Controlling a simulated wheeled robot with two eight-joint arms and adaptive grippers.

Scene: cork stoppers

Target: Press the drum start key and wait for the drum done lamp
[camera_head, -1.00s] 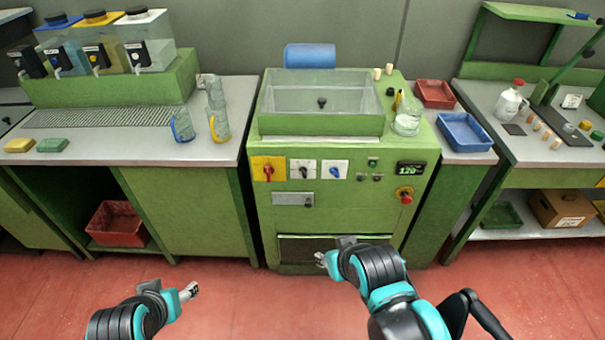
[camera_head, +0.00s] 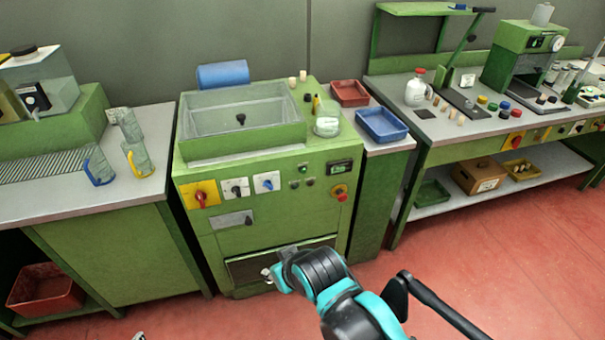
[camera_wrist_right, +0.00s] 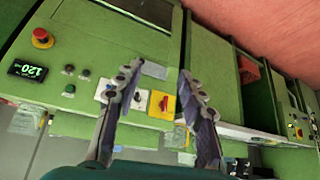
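The green drum machine (camera_head: 270,205) stands in the middle of the head view. Its front has small round green and dark controls (camera_head: 303,169), also in the right wrist view (camera_wrist_right: 69,89); I cannot tell which is the start key or the done lamp, and none is clearly lit. Beside them are a display (camera_head: 340,168) reading 120 and a red mushroom button (camera_head: 340,193). My right gripper (camera_head: 267,274) is low before the machine, below the controls; in the right wrist view (camera_wrist_right: 156,82) its fingers are apart and empty. Only a tip of my left gripper (camera_head: 138,336) shows.
A red rotary switch on a yellow plate (camera_head: 201,196) and two white-plated knobs (camera_head: 236,188) share the panel. The red floor in front is open.

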